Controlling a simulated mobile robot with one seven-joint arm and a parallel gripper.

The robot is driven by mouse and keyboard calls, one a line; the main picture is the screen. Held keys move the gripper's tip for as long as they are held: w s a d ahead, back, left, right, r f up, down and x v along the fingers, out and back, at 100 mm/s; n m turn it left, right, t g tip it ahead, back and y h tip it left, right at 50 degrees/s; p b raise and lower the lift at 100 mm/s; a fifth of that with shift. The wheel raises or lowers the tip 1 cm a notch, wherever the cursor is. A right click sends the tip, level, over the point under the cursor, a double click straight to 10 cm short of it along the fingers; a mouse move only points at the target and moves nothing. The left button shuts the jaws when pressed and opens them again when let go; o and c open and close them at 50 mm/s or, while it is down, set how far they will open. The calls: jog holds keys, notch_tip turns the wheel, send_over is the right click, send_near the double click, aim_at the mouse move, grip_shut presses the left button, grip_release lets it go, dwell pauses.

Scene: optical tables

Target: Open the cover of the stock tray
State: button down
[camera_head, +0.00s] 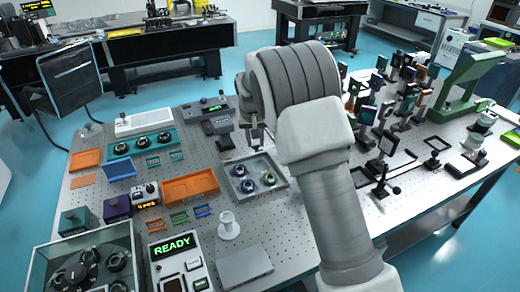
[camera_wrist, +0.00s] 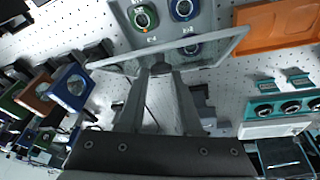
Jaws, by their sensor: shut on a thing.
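The stock tray (camera_head: 283,188) is a shallow grey tray holding three round ring mounts: blue, purple-blue and green. It also shows at the top of the wrist view (camera_wrist: 208,14). A clear cover (camera_wrist: 222,35) with a pale rim crosses the wrist view just in front of the mounts and looks tilted against the tray. How far it is raised is hard to tell. My gripper (camera_head: 256,146) is above the tray's far side. In the wrist view its fingertips (camera_wrist: 161,69) are shut on a small dark handle at the cover's edge. My arm hides part of the tray's right surroundings in the head view.
An orange tray (camera_head: 191,176) lies left of the stock tray. A white stand (camera_head: 228,222) and a READY instrument (camera_head: 172,248) are nearer. Several upright optic mounts (camera_head: 385,115) crowd the right side. A dark post device (camera_head: 222,128) stands close behind the tray.

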jog(key=shift+w+a+r+p, duration=0.45)
jog(key=shift+w+a+r, duration=0.2)
jog(key=shift+w, duration=0.15)
jog(key=c, duration=1.6)
grip_release()
jog(key=shift+w+f, duration=0.2)
jog(key=shift+w, duration=0.1)
jog(key=c, duration=1.3)
grip_release()
jog(key=shift+a+f, duration=0.1)
jog(key=shift+a, duration=0.1)
jog(key=o, duration=0.7)
jog(key=shift+s+d, duration=0.1)
jog(key=shift+d, duration=0.1)
jog(key=shift+r, duration=0.2)
jog(key=d+v, duration=0.1)
jog(key=v, duration=1.6)
jog(key=shift+a, duration=0.45)
jog(key=shift+r, duration=0.15)
